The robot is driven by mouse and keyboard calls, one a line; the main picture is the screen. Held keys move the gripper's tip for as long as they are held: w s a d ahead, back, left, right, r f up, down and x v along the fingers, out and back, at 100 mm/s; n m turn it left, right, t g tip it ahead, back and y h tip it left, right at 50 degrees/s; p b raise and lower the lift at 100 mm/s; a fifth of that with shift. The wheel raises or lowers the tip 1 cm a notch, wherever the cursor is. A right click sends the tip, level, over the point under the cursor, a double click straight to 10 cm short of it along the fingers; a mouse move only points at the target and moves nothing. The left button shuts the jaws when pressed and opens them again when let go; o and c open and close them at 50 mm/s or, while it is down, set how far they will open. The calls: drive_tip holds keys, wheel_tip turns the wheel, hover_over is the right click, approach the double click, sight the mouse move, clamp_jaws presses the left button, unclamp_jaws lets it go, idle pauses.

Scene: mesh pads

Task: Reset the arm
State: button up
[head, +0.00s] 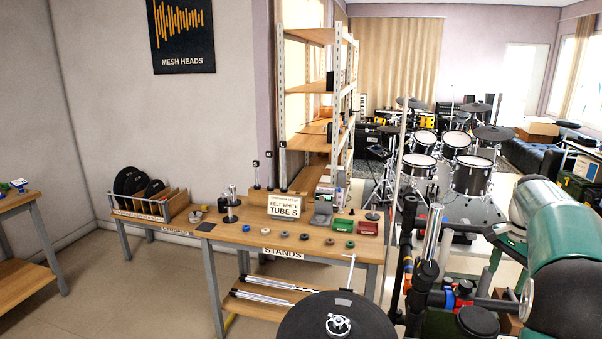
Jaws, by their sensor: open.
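A large green and white rounded link of my arm (572,235) fills the right edge of the head view, close to the camera. It hides part of the room behind it. My gripper does not show in this view, so I cannot see its fingers or anything between them.
A round black pad (310,315) and stand hardware are close in front. A drum kit (450,160) stands behind. Floor at left is clear.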

drive_tip(key=s+a+r+n+t, duration=0.1)
drive_tip(key=s+a+r+n, duration=0.15)
drive_tip(key=a, duration=0.45)
drive_tip(key=s+a+r+n+t, duration=0.1)
drive_tip(key=s+a+r+n, duration=0.15)
drive_tip(key=a, duration=0.45)
drive_tip(key=s+a+r+n+t, duration=0.1)
drive_tip(key=s+a+r+n, duration=0.1)
drive_tip(key=s+a, duration=0.35)
drive_tip(key=s+a+f+n+t, duration=0.1)
drive_tip(key=s+a+f+n, duration=0.2)
drive_tip(key=s+a, duration=0.4)
drive_tip(key=s+a+f+n+t, duration=0.1)
drive_tip(key=s+a+f+n, duration=0.2)
drive_tip(key=s+a+n, duration=0.2)
drive_tip(key=s+a, duration=0.1)
drive_tip(key=a, duration=0.2)
drive_tip(key=shift+s, duration=0.35)
